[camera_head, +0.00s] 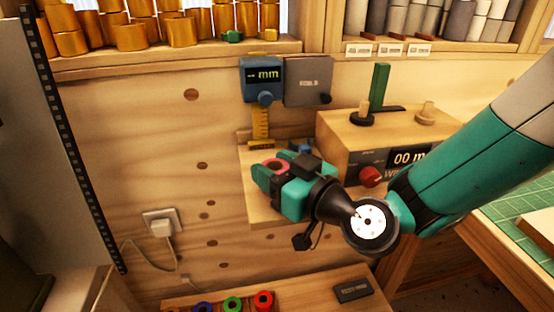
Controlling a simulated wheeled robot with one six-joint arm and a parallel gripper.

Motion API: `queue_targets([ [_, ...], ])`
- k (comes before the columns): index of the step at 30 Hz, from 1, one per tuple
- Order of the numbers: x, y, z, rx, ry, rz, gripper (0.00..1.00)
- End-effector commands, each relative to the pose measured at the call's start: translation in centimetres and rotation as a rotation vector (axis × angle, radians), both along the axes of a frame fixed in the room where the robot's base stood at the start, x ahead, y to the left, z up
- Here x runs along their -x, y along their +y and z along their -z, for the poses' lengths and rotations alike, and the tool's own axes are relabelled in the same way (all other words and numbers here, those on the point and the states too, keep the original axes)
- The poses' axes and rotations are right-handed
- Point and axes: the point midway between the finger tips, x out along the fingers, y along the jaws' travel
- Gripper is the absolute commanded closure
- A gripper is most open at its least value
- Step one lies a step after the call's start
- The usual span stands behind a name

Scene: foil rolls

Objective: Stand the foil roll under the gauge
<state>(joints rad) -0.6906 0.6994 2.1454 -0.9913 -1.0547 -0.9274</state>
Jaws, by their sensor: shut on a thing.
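The gauge (262,78) is a blue box with an "mm" display, fixed to the wooden wall. A yellow scale (260,122) hangs below it, down to a small wooden shelf (252,204). My gripper (268,178) is shut on a foil roll (275,165) with a red ring at its upper end. The jaws hide most of the roll. Gripper and roll are over or in front of the shelf, lower in the picture than the scale. I cannot tell whether the roll touches the shelf.
A wooden box (345,131) with pegs and a red knob (371,176) stands right of the shelf. A grey box (307,80) is beside the gauge. Below, a tray (195,298) has blue, green and red rings (263,300). Gold rolls (131,37) fill the upper shelf.

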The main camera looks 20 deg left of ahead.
Motion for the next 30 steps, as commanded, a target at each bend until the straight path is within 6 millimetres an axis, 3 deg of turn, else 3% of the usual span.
queue_targets([
  [12,0.0,0.0,0.5,-0.003,-0.003,0.0,0.76],
  [13,0.0,0.0,0.4,-0.002,-0.002,0.0,0.47],
  [16,0.0,0.0,0.3,-0.002,-0.002,0.0,0.26],
  [27,0.0,0.0,-0.2,-0.003,0.0,0.0,0.26],
  [30,0.4,-1.0,0.5,-0.003,-0.001,0.002,0.26],
])
